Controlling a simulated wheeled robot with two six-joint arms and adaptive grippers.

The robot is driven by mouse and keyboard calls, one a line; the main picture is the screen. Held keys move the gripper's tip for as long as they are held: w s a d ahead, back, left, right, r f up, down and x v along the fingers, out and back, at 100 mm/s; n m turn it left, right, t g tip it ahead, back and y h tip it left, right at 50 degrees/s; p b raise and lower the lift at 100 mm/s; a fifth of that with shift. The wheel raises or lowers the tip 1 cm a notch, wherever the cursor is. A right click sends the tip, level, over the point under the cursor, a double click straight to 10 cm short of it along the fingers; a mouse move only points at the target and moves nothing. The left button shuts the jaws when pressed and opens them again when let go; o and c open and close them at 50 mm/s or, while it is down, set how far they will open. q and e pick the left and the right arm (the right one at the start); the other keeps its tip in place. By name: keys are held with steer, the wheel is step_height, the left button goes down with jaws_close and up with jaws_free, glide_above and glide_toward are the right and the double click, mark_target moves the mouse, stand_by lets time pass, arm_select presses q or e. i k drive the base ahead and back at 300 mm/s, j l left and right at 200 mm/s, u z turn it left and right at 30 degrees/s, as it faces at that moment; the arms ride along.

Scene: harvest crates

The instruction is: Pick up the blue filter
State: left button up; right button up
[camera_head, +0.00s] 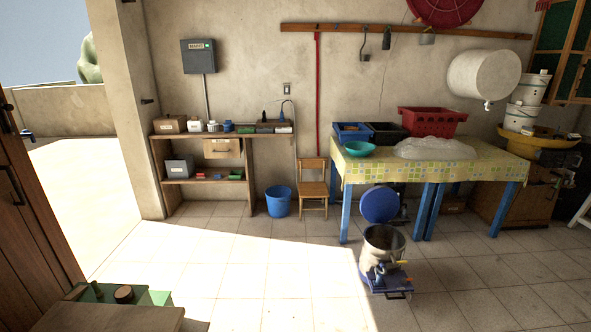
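No thing in the head view can be told for sure as the blue filter. A small blue item (228,126) stands on top of the wooden shelf unit (222,136) at the back wall, right of some small white containers. A large round blue disc (380,205) stands near the blue-legged table, behind a grey cylindrical pot (384,240) with blue fittings on the floor. A blue bucket (278,201) stands on the floor right of the shelf unit. Neither of my grippers shows in the head view.
A wooden chair (314,190) stands between the bucket and the cloth-covered table (430,176), which bears crates and a teal bowl (359,149). A brown door (30,220) is at the left. The tiled floor (240,260) in the middle is clear.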

mark_target(229, 127)
steer(key=i+u, duration=0.1)
steer(key=i, duration=0.55)
steer(key=i+u, duration=0.1)
steer(key=i, duration=0.55)
steer(key=i+u, duration=0.15)
steer(key=i, duration=0.55)
steer(key=i+l+u, duration=0.1)
steer(key=i, duration=0.55)
steer(key=i+l+u, duration=0.1)
steer(key=i, duration=0.55)
steer(key=i+j+u, duration=0.1)
steer(key=i+u, duration=0.3)
steer(key=i, duration=0.5)
steer(key=i+l+u, duration=0.15)
steer(key=i+u, duration=0.25)
steer(key=i, duration=0.55)
